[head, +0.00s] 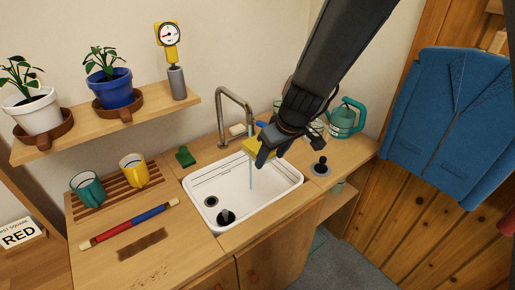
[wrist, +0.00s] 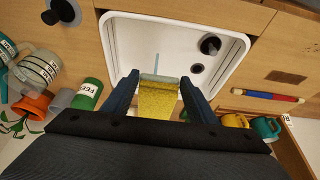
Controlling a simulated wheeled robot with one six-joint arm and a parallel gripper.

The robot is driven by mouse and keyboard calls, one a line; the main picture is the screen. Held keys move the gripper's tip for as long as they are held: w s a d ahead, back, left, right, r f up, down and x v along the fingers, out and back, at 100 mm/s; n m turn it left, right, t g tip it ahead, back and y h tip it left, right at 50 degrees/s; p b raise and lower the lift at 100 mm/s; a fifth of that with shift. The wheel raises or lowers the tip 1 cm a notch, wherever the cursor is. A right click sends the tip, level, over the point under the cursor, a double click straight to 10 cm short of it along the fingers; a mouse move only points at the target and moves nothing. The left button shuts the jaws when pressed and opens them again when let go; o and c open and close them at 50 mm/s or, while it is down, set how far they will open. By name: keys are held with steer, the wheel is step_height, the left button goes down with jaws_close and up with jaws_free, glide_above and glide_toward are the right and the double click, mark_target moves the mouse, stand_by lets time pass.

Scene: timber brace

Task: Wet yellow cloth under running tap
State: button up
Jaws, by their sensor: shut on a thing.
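My gripper (head: 264,154) is shut on the yellow cloth (head: 253,146) above the white sink (head: 290,180). In the wrist view the cloth (wrist: 158,102) hangs between the two blue fingers (wrist: 160,88), with a paler strip at its far end. The curved metal tap (head: 234,94) stands behind the sink. A thin blue water stream (head: 250,173) shows below the cloth's left part and falls into the basin; it also shows just past the cloth's far end in the wrist view (wrist: 156,61). My gripper hides part of the cloth. How far the cloth is wet is unclear.
A black plug (head: 225,216) and a drain (head: 211,201) are in the basin. A green mug (head: 87,189) and yellow mug (head: 133,170) stand on a slatted rack to the left. A shelf (head: 110,125) with plants overhangs the left.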

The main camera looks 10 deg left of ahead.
steer(key=s+d+b, duration=0.2)
steer(key=s, duration=0.1)
steer(key=s+d, duration=0.1)
steer(key=shift+s+b, duration=0.4)
stand_by(1.3)
steer(key=s+d+r+p, duration=0.1)
steer(key=s+d+r, duration=0.1)
steer(key=s+r, duration=0.2)
steer(key=shift+d, duration=0.4)
stand_by(0.7)
